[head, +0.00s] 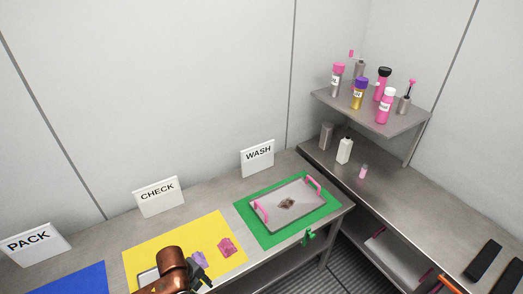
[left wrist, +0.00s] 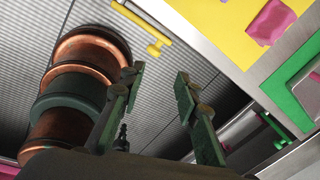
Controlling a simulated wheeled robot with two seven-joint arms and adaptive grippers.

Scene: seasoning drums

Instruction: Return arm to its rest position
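My left gripper (left wrist: 158,85) is open and empty in the left wrist view, its two dark green fingers well apart over the ribbed floor (left wrist: 185,45). In the head view a copper arm link (head: 171,259) of mine rises at the bottom edge, in front of the yellow mat. A dark jointed part (head: 201,279) shows beside it; I cannot tell whether this is a gripper. No clear right gripper shows in either view.
The yellow mat (head: 140,254) bears a pink lump (head: 227,247) and a purple lump (head: 198,259). A tray (head: 265,210) with pink handles lies on the green mat (head: 247,232). Bottles stand on the corner shelf (head: 350,108). A green piece (head: 308,237) is at the table's front edge.

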